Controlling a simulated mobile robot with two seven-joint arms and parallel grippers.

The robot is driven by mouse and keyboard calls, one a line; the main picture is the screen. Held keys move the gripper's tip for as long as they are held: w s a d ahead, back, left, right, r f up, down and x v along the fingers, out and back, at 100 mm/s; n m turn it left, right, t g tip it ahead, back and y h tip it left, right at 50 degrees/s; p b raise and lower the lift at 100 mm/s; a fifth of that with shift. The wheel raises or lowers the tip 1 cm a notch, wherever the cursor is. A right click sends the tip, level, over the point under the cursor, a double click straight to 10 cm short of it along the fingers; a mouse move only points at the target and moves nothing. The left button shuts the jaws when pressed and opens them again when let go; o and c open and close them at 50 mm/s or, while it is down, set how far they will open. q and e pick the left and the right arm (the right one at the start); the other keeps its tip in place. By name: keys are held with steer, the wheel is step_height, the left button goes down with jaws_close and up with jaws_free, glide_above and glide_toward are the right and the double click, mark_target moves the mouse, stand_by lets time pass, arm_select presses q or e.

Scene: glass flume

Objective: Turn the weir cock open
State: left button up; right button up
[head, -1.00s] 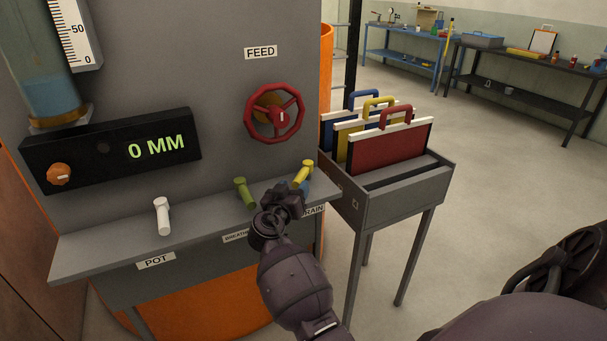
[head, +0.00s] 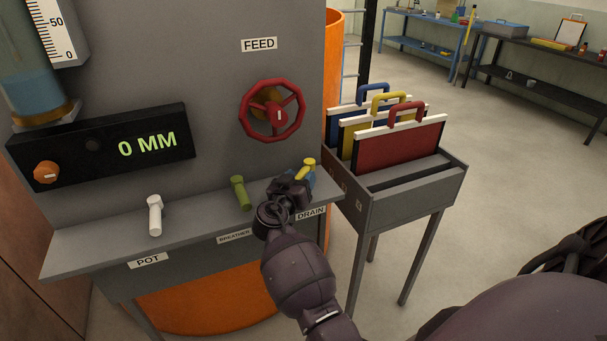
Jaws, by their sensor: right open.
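Three cock handles stand on the grey ledge: a white one (head: 155,215) above the POT label, a green one (head: 240,193) above BREATHER, and a yellow one (head: 307,167) above DRAIN. No label reading "weir" shows. My right gripper (head: 300,185) is open at the yellow handle, its fingers close to the handle's lower part. A small blue patch shows beside the fingers; I cannot tell what it belongs to. The gripper hides the yellow cock's base, and I cannot tell whether it touches the handle. My left gripper is not in view.
A red handwheel (head: 272,110) under the FEED label sits above the ledge. The black display (head: 100,145) reads 0 MM. Right of the panel, a grey rack (head: 410,195) holds blue, yellow and red handled boards. Floor beyond is clear.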

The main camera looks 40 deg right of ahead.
steer(key=shift+w+d, duration=0.1)
steer(key=shift+c, duration=0.5)
jaws_close()
